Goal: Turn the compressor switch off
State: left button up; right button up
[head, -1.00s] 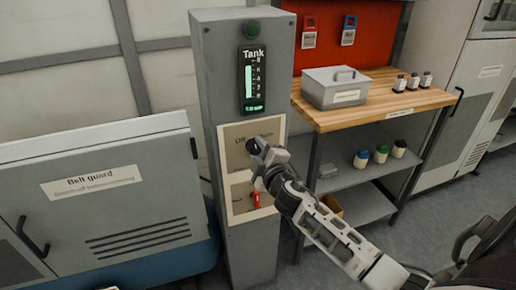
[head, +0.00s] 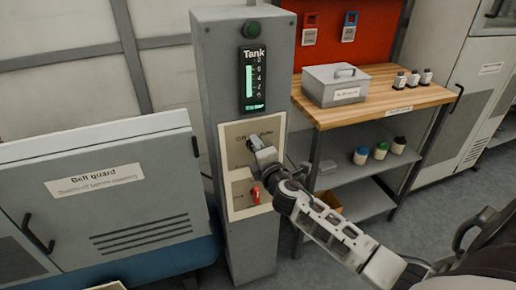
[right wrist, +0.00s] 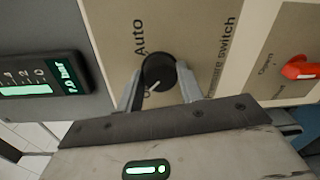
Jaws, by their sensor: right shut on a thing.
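The compressor switch is a black round knob (right wrist: 158,72) on a beige panel (head: 236,131) of the grey post. In the right wrist view its white pointer mark slants to the lower left, toward the partly hidden label beside it; "Auto" is printed on the other side. My right gripper (head: 256,145) is at the panel, shut on the knob, with one finger on each side of it, as the right wrist view (right wrist: 160,86) shows. In the head view the gripper hides most of the knob. My left gripper is not in view.
A red lever (head: 256,194) sits on the lower panel, just below the switch. A lit tank gauge (head: 253,80) is above, with a dark green lamp (head: 251,29) on top. A belt guard cabinet (head: 100,200) stands left and a wooden-topped bench (head: 380,105) right.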

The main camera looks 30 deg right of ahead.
dwell(0.4)
jog(key=o, duration=1)
jog(key=shift+s, duration=0.1)
jog(key=f+b+v, duration=0.1)
jog(key=v, duration=1.4)
jog(key=shift+s+r+b, duration=0.35)
jog(key=shift+s+r, duration=0.05)
jog(key=shift+r, duration=0.1)
jog(key=shift+a, duration=0.1)
jog(key=s+a+f+m+g+y, duration=0.3)
jog(key=s+a+f+m, duration=0.2)
jog(key=a+f+m, duration=0.2)
jog(key=s+a+f+m+g+y, duration=0.3)
jog(key=s+a+f+m+y, duration=0.1)
jog(key=a+f+m, duration=0.4)
jog(key=shift+s+a+f, duration=0.55)
jog(key=shift+s+a, duration=0.05)
jog(key=shift+s, duration=0.2)
